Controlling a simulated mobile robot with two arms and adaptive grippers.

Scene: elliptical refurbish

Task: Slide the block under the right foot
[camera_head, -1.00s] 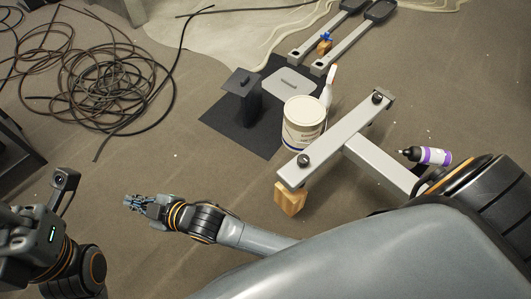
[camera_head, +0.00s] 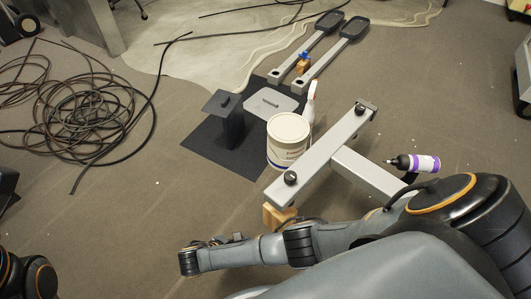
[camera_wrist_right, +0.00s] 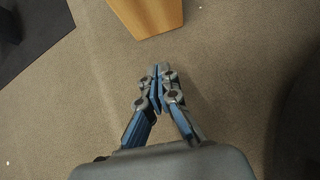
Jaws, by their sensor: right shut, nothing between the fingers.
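A wooden block (camera_head: 279,216) stands on the floor at the near end of the grey T-shaped frame (camera_head: 325,148), partly below the bar end with the black knob (camera_head: 290,178). I cannot tell whether it touches the bar. The block also shows at the top of the right wrist view (camera_wrist_right: 147,12). My right gripper (camera_wrist_right: 160,75) is shut and empty, a short gap from the block, with its fingertips pointing toward it. In the head view, my right forearm partly hides the gripper and the block's lower part. My left gripper is out of view.
A white tub (camera_head: 288,142) and a white bottle (camera_head: 311,100) stand beside the bar. A black bottle with a purple label (camera_head: 415,163) lies to the right. Pedal arms (camera_head: 312,50) lie at the back. Coiled cable (camera_head: 80,110) covers the left floor.

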